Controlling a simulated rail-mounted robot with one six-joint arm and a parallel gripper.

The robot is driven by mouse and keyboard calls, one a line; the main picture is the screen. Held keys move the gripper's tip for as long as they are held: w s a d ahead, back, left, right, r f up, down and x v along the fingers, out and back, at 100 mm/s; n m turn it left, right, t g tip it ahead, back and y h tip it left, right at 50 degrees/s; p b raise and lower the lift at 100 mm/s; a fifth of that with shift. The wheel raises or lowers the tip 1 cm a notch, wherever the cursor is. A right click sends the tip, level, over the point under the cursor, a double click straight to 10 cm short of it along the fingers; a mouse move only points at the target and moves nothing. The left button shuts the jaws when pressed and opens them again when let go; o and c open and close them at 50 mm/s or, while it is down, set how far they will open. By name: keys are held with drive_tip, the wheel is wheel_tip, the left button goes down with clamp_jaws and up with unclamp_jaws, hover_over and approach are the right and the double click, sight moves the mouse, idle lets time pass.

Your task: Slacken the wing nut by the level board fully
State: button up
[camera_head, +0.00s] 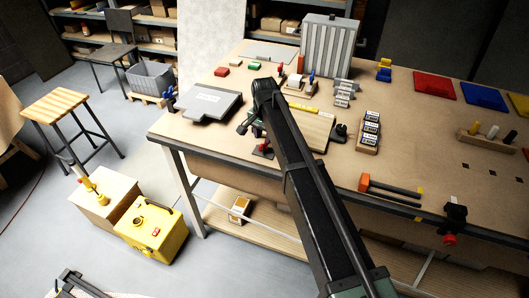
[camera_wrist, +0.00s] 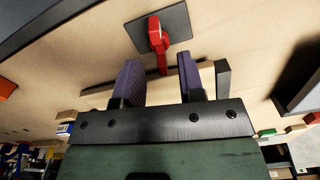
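A red handle-like part (camera_wrist: 157,38), which may be the wing nut, stands on a dark square plate (camera_wrist: 176,20). It also shows in the head view as a small red piece (camera_head: 263,148) on a dark base near the bench's front edge. My gripper (camera_wrist: 159,62) is open, its two dark purple fingers apart. The red part's lower end shows between the fingertips; I cannot tell whether it touches either. A pale wooden bar (camera_wrist: 152,84) with a dark end passes behind the fingers. In the head view, my arm partly hides a wooden board (camera_head: 312,132); my gripper (camera_head: 252,122) is small there.
A grey flat box (camera_head: 211,104) lies left of my gripper. A black knob (camera_head: 339,132), a block with several dials (camera_head: 368,132) and an orange-headed hammer (camera_head: 388,191) are to the right. A grey ribbed case (camera_head: 327,46) stands behind. Bare bench top shows between them.

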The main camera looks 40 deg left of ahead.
sight(264, 141)
wheel_tip(264, 141, down, 4)
drive_tip(key=shift+r+b, duration=0.1)
drive_tip(key=shift+b, duration=0.95)
drive_tip(key=shift+r, duration=0.1)
clamp_jaws()
